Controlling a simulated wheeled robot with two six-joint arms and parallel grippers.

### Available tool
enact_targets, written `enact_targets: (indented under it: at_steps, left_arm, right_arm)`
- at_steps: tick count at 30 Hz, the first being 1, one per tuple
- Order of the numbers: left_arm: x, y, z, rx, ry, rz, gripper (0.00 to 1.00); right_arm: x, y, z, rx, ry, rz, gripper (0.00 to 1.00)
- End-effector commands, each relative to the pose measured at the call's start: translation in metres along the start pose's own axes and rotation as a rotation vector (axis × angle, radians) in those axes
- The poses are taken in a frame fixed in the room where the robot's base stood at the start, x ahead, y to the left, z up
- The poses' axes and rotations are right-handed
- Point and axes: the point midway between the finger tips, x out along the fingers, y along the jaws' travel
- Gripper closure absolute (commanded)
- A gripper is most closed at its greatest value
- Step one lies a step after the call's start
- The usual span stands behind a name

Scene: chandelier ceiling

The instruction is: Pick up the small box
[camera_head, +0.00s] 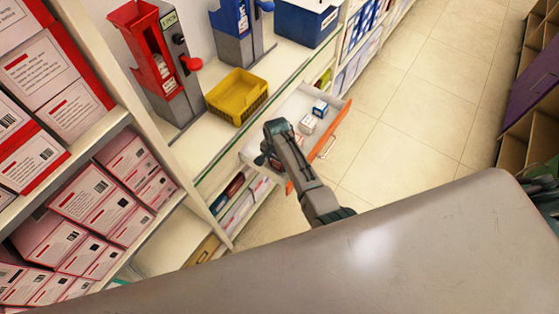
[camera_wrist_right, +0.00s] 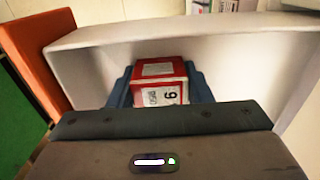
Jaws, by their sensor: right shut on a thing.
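A small red and white box (camera_wrist_right: 158,72) is between the two blue-grey fingers of my right gripper (camera_wrist_right: 160,88) in the right wrist view. The gripper is shut on it. Pale drawer walls surround the box there; I cannot tell whether it touches the drawer floor. In the head view my right gripper (camera_head: 265,157) is over the left part of an open white drawer (camera_head: 284,112) with an orange front. The held box is hidden or too small to make out there. My left gripper is not in view.
In the drawer lie a blue and white box (camera_head: 320,107) and a white box (camera_head: 308,124). A yellow basket (camera_head: 237,96), a red dispenser (camera_head: 158,60) and a blue dispenser (camera_head: 240,32) stand on the counter. Shelves of boxes (camera_head: 93,199) fill the left. Tiled floor (camera_head: 420,120) is clear at right.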

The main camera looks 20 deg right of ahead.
Motion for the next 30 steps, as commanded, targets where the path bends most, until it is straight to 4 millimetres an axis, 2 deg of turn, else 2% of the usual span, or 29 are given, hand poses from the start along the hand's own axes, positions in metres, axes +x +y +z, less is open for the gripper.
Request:
enact_targets:
  at_steps: [7, 11, 14, 24, 30]
  left_arm:
    - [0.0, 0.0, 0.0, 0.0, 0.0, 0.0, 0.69]
    - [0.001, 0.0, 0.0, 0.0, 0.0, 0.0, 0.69]
    - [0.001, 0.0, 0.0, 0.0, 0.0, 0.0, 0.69]
    - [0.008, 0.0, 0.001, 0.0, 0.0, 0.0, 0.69]
    - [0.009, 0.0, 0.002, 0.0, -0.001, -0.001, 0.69]
  right_arm:
    - [-0.001, 0.0, 0.0, 0.0, 0.0, 0.0, 0.78]
    - [-0.009, -0.001, 0.0, 0.0, 0.001, -0.001, 0.78]
    - [-0.021, -0.001, 0.0, 0.0, 0.001, -0.002, 0.78]
    - [-0.083, -0.001, 0.0, 0.001, 0.002, -0.003, 0.78]
    - [-0.099, 0.0, 0.0, -0.001, 0.0, 0.0, 0.78]
